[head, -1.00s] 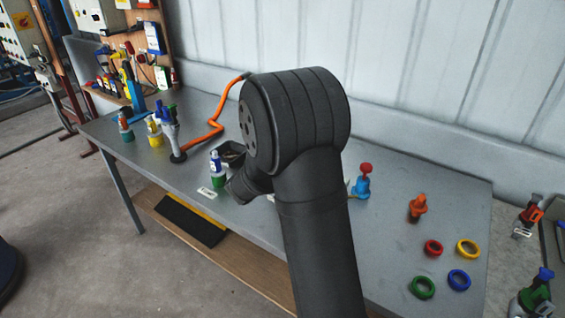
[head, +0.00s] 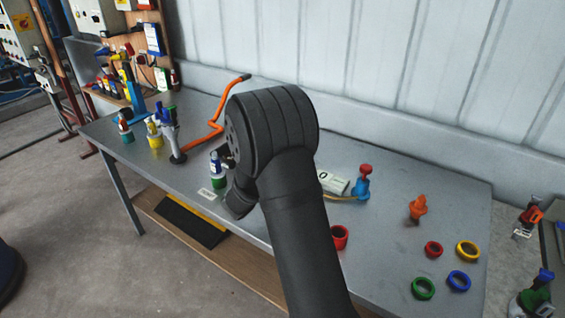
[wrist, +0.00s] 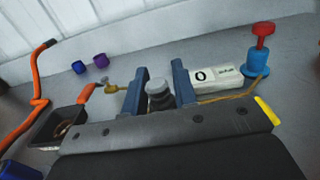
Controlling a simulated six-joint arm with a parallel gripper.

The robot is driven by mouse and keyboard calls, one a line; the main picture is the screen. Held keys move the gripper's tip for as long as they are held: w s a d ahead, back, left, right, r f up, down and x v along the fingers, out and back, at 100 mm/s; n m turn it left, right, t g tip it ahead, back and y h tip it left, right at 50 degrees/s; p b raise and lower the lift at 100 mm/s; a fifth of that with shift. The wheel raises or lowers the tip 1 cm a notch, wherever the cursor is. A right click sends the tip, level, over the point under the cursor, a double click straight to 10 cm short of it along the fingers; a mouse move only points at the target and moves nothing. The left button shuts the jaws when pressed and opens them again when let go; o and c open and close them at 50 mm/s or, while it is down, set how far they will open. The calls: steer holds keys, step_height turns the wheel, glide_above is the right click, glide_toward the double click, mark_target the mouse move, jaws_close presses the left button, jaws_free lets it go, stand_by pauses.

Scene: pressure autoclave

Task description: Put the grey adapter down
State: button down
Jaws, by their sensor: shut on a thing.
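The grey adapter (wrist: 158,93) is in the wrist view, with a round light grey top and a darker lower part. It sits between the two blue fingers of my gripper (wrist: 159,88), which is shut on it. The adapter's lower end is hidden by the gripper body, so I cannot tell whether it touches the table. In the head view my arm hides the gripper and the adapter. The grey table (head: 390,262) lies under them.
A white box marked 0 (wrist: 213,79) and a blue valve with a red knob (wrist: 260,62) stand to the right. A black tray (wrist: 45,133) and an orange handle (wrist: 37,85) are left. Coloured rings, including a yellow one (head: 467,241), lie at the table's right.

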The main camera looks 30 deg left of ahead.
steer(key=c, duration=1.1)
jaws_free()
steer(key=shift+c, duration=0.2)
steer(key=shift+r, duration=0.15)
steer(key=shift+s+r, duration=0.1)
steer(key=shift+s, duration=0.2)
steer(key=s, duration=1.1)
steer(key=shift+s, duration=0.25)
steer(key=w, duration=1.2)
steer(key=shift+w+f, duration=0.1)
steer(key=shift+f, duration=0.1)
steer(key=shift+r, duration=0.2)
